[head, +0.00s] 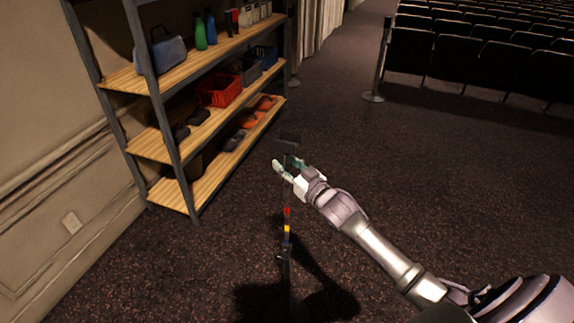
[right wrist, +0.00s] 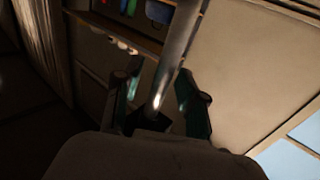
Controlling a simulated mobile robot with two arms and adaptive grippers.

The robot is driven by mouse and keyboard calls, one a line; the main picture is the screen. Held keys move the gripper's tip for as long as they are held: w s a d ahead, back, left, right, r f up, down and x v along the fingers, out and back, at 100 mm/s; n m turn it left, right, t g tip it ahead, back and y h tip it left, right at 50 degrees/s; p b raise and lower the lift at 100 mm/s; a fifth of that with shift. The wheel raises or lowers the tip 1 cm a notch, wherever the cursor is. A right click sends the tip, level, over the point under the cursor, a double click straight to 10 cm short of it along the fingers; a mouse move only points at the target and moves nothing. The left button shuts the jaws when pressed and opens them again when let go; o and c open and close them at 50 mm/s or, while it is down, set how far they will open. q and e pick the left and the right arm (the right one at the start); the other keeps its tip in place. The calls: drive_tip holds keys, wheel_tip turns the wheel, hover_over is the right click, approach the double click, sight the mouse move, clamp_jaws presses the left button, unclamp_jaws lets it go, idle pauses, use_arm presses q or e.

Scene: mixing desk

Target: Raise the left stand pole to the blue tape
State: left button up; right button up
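The stand pole (head: 286,195) stands upright on the carpet in the middle of the head view. A dark box-shaped head (head: 288,143) is on its top. Red, yellow and blue tape bands (head: 287,228) show on the pole, red uppermost and blue lowest, above a dark collar (head: 284,252). My right gripper (head: 287,166) is just below the head. In the right wrist view the metal pole (right wrist: 176,55) passes between the green-padded fingers of my right gripper (right wrist: 160,98), with gaps at both sides, so it looks open around the pole. My left gripper is not in view.
A shelf rack (head: 190,120) with bottles, a red crate (head: 219,90) and other items stands at the left by the wall. A barrier post (head: 380,65) and rows of dark seats (head: 460,55) are at the back right. The carpet between is clear.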

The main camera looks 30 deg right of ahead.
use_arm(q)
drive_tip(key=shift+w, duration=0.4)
use_arm(e)
drive_tip(key=s+d, duration=0.1)
drive_tip(key=s, duration=1.1)
drive_tip(key=shift+d, duration=0.2)
drive_tip(key=shift+f, duration=0.15)
